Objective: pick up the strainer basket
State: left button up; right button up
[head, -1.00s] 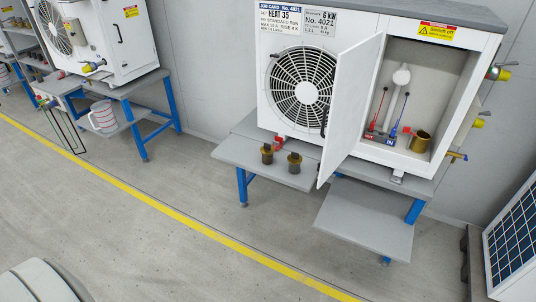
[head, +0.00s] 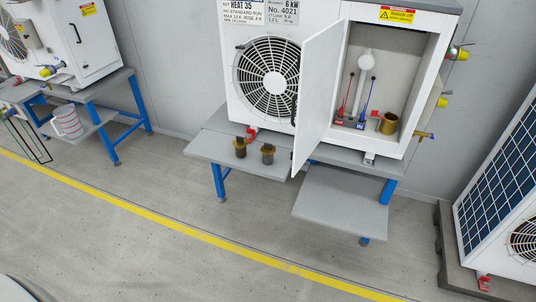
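I cannot tell for sure which thing is the strainer basket. A brass cup (head: 389,123) stands at the right of the floor inside the open white cabinet (head: 420,75). Two small brass pieces with dark tops, a left one (head: 240,148) and a right one (head: 267,154), stand on the grey shelf left of the open door (head: 319,95). They are too small to make out in detail. Neither of my grippers is in view.
The cabinet sits on a blue-legged bench with a lower grey shelf (head: 340,200). Red and blue levers (head: 355,98) stand inside. The floor in front is clear.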

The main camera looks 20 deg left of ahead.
aim_at(268, 150)
jog(key=j+z, duration=0.45)
jog(key=j, duration=0.85)
